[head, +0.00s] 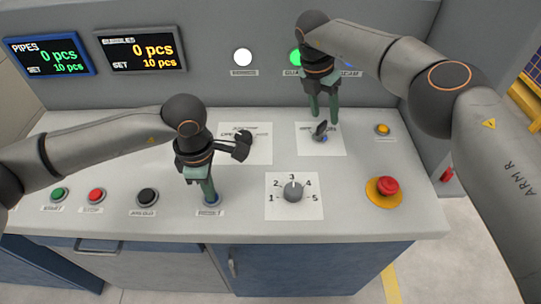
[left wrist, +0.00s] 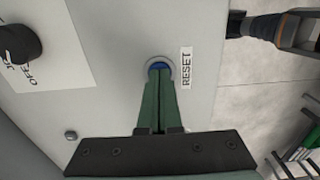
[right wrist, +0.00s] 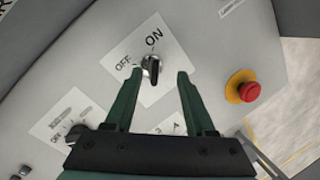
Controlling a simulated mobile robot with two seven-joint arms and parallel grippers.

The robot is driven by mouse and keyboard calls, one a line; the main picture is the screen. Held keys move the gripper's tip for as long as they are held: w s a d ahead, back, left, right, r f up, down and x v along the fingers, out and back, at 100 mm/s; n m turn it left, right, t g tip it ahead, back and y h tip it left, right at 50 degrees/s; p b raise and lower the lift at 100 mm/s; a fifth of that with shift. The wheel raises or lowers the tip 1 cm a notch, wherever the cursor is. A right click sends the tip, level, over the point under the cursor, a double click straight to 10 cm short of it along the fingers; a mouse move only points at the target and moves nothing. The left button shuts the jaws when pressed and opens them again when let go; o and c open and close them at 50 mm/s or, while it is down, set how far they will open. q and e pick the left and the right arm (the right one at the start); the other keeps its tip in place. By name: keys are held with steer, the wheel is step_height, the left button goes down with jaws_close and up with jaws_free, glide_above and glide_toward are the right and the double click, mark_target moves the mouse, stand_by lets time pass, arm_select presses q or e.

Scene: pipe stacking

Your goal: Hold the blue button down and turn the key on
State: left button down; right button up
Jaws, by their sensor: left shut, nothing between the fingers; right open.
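The blue button (left wrist: 158,67), labelled RESET, sits in a metal ring on the panel. My left gripper (head: 211,199) is shut and empty, its fingertips pointing down on the button and covering most of it; it also shows in the left wrist view (left wrist: 160,76). Whether the button is pressed in I cannot tell. The key (right wrist: 150,68) is a dark switch key on a white plate marked OFF and ON; it also shows in the head view (head: 320,129). My right gripper (right wrist: 162,76) is open, with its fingers on either side of the key and apart from it.
A numbered dial (head: 293,192) and a red emergency button (head: 387,187) stand to the right of the blue button. A black handle switch (head: 238,146) is close to my left gripper. Green (head: 58,194), red (head: 96,195) and black (head: 147,197) buttons line the left front.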

arm_select(q)
steer(key=shift+s+f, duration=0.15)
steer(key=shift+f, duration=0.2)
steer(key=shift+r, duration=0.6)
step_height(320, 180, up, 9)
steer(key=shift+w+r, duration=0.15)
steer(key=shift+w, duration=0.05)
stand_by(0.6)
